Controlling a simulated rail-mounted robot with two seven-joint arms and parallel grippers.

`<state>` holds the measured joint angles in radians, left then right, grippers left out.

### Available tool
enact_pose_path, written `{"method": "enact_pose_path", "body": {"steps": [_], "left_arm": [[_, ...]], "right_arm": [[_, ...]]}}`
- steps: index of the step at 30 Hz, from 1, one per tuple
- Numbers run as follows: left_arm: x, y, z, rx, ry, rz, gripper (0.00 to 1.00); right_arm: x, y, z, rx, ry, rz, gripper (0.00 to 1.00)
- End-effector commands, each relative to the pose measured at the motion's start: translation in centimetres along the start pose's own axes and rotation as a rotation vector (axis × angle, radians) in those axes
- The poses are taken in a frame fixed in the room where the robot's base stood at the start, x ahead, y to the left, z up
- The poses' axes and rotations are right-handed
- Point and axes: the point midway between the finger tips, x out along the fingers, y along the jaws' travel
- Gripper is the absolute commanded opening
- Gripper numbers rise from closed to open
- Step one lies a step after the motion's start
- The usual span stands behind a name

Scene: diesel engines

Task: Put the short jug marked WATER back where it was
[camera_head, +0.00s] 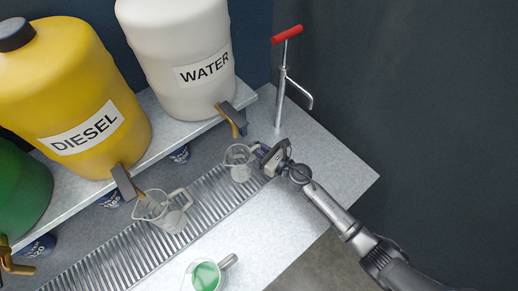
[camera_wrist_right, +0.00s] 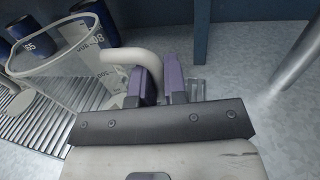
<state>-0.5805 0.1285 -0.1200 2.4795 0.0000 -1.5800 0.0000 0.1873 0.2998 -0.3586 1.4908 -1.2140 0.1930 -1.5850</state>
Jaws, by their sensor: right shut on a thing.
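A clear measuring jug (camera_head: 237,163) stands on or just above the slatted drain grate, below the tap of the white WATER tank. In the right wrist view the jug (camera_wrist_right: 62,62) shows dark graduation marks and a pale handle; I cannot read the word WATER on it. My right gripper (camera_head: 262,153) comes from the right and is shut on the jug's handle. In the right wrist view its purple fingertips (camera_wrist_right: 162,80) close around the handle. A second clear jug (camera_head: 168,215) stands under the DIESEL tap. My left gripper is not in view.
The white WATER tank (camera_head: 185,50) and yellow DIESEL tank (camera_head: 75,85) stand on a shelf above the grate (camera_head: 125,261). A jug with green liquid (camera_head: 206,276) stands at the front. A red-handled pump (camera_head: 283,85) rises behind my gripper. The counter's right part (camera_head: 335,170) is clear.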

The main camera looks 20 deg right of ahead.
Motion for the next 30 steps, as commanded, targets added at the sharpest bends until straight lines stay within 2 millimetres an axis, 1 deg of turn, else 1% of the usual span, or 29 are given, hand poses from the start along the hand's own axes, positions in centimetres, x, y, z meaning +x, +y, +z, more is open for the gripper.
{"method": "enact_pose_path", "body": {"steps": [8,9,16,23,26,30], "left_arm": [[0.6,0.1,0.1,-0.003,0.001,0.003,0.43],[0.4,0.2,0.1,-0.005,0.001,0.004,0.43],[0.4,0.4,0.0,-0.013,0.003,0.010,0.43],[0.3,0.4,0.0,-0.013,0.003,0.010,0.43],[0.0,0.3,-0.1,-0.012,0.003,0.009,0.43],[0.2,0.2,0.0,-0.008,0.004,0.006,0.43]], "right_arm": [[0.0,0.0,-0.5,-0.001,0.000,0.000,0.00],[0.0,0.0,-0.4,-0.001,0.000,0.000,0.15],[0.0,0.0,-0.4,-0.001,0.000,0.000,0.37],[0.0,0.0,-0.4,0.000,0.000,0.000,0.38],[0.0,0.0,-0.2,0.003,0.000,-0.001,0.38],[-1.9,-0.1,-0.5,-0.001,0.002,0.000,0.38]]}}
